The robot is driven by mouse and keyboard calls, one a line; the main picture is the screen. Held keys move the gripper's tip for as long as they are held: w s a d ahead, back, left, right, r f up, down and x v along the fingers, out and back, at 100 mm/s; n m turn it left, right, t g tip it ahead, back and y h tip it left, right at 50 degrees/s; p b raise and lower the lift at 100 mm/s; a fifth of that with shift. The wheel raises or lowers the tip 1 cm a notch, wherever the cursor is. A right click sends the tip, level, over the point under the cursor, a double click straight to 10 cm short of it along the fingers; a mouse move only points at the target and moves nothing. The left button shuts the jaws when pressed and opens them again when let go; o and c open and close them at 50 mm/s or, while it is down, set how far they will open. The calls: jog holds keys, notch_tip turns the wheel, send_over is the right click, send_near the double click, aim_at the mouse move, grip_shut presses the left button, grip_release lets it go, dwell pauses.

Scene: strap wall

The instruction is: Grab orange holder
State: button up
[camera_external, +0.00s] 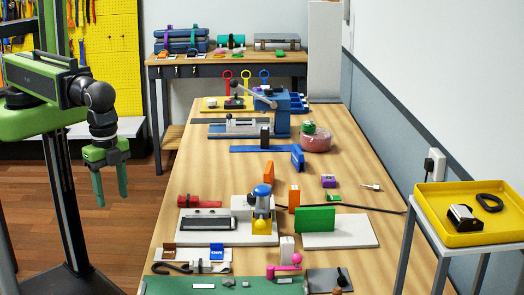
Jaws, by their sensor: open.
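Two upright orange pieces stand near the middle of the long wooden table: one orange piece (268,171) a little farther back, and another orange piece (294,197) nearer, by the green block. I cannot tell which is the holder, or whether they belong together. My gripper (111,198) hangs at the left, pointing down, with its two green fingers apart and nothing between them. It is off the table's left side, over the floor, well away from both orange pieces.
A white board with a blue-topped yellow post (262,212) stands left of the nearer orange piece. A green block (316,219) on a white board is at its right. A blue angled part (298,157) is behind. A yellow tray (480,212) stands at the right.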

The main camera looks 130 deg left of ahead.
jog(key=w+a+r+n+p, duration=0.2)
jog(key=w+a+n, duration=0.3)
jog(key=w+a, duration=0.15)
notch_tip(320, 180, up, 5)
jog(key=n+p, duration=0.4)
jog(key=n, duration=1.7)
send_over(294, 200)
jog(key=f+b, duration=0.3)
jog(key=f, duration=0.1)
jog(key=f+b, duration=0.3)
jog(key=b, duration=0.1)
jog(key=f+b, duration=0.4)
jog(key=shift+s+a+f, duration=0.35)
jog(key=f+b, duration=0.1)
jog(key=f, duration=0.1)
jog(key=f+b, duration=0.1)
jog(key=b, duration=0.1)
jog(key=f+b, duration=0.2)
jog(key=shift+s+a+f, duration=0.1)
jog(key=shift+a+f, duration=0.15)
jog(key=shift+f, duration=0.05)
jog(key=shift+r, duration=0.2)
grip_shut()
